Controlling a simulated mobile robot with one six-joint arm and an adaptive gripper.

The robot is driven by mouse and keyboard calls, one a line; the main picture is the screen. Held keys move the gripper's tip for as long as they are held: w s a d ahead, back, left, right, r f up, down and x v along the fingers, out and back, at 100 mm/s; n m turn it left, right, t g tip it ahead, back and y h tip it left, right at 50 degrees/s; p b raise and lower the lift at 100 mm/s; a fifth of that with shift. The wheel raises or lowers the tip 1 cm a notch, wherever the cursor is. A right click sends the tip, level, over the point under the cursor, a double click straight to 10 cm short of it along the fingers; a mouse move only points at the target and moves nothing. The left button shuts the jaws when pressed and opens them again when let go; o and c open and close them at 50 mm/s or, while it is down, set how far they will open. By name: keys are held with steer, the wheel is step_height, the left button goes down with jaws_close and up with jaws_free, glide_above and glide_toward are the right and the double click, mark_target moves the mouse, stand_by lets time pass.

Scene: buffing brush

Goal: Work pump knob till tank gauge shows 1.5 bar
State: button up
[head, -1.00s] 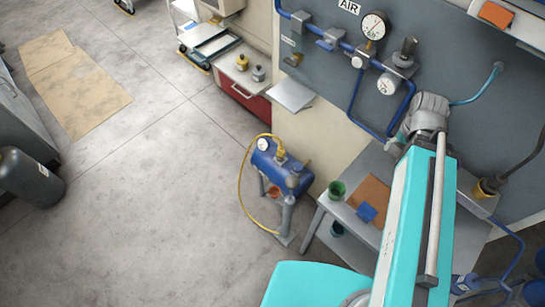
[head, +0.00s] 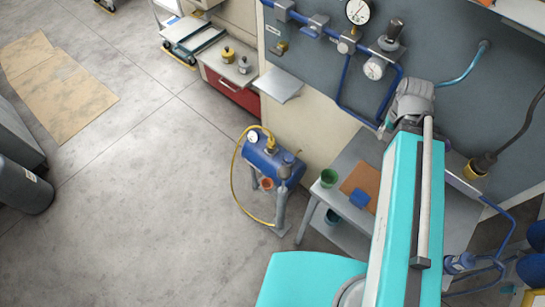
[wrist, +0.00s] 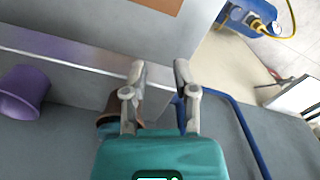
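The blue tank (head: 268,165) stands on the floor by the cabinet in the head view, with a yellow hose looping left of it. Its small white gauge (head: 252,136) is too small to read. My gripper (wrist: 160,68) is open and empty, well away from the tank. In the head view my teal arm hides it.
A metal bench (head: 345,147) with a green cup (head: 329,178) stands right of the pump. Blue pipes and a larger gauge (head: 358,11) are on the wall. A purple cup (wrist: 22,90) is left of my gripper in the wrist view. The floor left of the tank is clear.

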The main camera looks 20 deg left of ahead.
step_height(320, 180, down, 4)
steer(key=b, duration=0.2)
steer(key=shift+r+b, duration=0.25)
steer(key=shift+b, duration=0.15)
jaws_close()
steer(key=shift+f+b, duration=0.3)
steer(key=shift+a, duration=0.15)
